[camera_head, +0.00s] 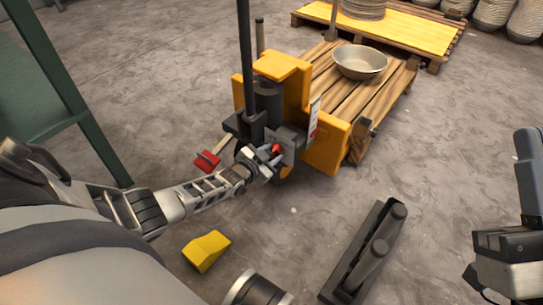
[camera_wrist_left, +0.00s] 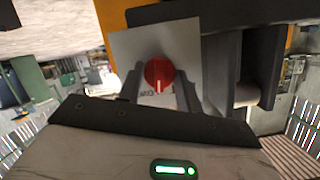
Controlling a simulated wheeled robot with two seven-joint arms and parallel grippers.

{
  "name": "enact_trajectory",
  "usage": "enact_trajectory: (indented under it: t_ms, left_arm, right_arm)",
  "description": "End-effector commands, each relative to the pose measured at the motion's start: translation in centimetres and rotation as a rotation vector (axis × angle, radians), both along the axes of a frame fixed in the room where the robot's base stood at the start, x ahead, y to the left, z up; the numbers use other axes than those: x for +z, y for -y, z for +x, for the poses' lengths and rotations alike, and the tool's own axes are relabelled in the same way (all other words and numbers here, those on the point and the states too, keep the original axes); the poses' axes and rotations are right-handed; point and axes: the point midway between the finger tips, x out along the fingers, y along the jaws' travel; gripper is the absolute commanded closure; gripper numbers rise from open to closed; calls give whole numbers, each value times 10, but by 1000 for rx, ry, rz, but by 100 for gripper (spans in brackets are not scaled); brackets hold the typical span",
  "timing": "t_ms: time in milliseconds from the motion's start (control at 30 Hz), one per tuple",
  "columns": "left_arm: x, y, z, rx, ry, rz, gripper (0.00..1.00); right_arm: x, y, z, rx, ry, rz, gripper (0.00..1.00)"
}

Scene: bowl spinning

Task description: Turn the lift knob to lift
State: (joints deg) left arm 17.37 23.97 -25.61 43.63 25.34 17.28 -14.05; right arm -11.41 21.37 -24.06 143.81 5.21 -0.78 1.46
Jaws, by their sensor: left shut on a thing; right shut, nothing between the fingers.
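The lift knob (camera_wrist_left: 159,73) is a round red knob with a white mark pointing down in the left wrist view. It sits on a pale plate (camera_wrist_left: 128,48) whose lettering is partly hidden. My left gripper (camera_wrist_left: 160,88) is shut on the knob, one dark finger on each side. In the head view the gripper (camera_head: 270,150) reaches the knob at the handle side of the yellow pallet truck (camera_head: 285,72). My right gripper (camera_head: 478,285) is at the right edge, away from the truck, partly cut off; it looks shut and empty.
A metal bowl (camera_head: 360,62) rests on a wooden pallet (camera_head: 385,92) over the truck's forks. Behind is a yellow-topped pallet (camera_head: 415,35) with stacked dishes (camera_head: 364,8). A yellow wedge (camera_head: 206,250) lies on the floor. A green frame (camera_head: 62,75) stands at left.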

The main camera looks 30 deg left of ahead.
Motion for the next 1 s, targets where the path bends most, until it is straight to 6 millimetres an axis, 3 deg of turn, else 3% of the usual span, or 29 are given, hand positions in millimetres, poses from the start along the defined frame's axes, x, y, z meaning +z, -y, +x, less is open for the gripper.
enact_trajectory:
  t_ms: [300, 1000]
  left_arm:
    - [-1, -3, 0, -2, -26, -293, 88]
    - [-3, -5, 1, 1, -71, -866, 88]
  right_arm:
    - [10, -2, -8, -5, 124, -25, 100]
    - [12, -2, -8, -6, 135, -26, 100]
